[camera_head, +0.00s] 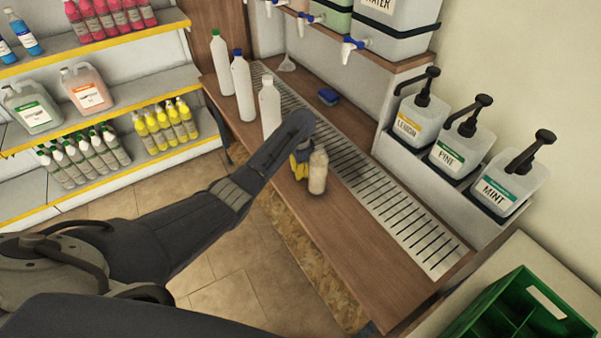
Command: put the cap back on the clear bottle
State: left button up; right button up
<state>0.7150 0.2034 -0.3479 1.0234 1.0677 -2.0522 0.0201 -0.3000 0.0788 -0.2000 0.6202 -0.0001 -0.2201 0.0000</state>
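A small clear bottle (318,175) stands upright near the front edge of the wooden counter, just right of my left gripper. It looks cloudy, and its top is too small to tell in detail. My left gripper (300,167) points down over the counter beside the bottle, with yellow parts at its tip. The arm hides most of its fingers, so I cannot tell whether they are open, or whether they hold or touch anything. I cannot make out a loose cap. My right gripper is not in view.
White bottles with a green cap (219,58), a blue cap (242,80) and a whitish top (269,108) stand farther back. A blue sponge (328,97) lies by the metal drain grate (400,215). Pump jugs (463,150) line the right. The counter's near end (375,255) is clear.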

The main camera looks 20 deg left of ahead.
pick_arm(q)
jog(key=shift+r, duration=0.2)
jog(key=shift+c, duration=0.4)
notch_tip(320, 180, up, 20)
jog(key=shift+f, duration=0.2)
dwell(0.8)
dwell(0.6)
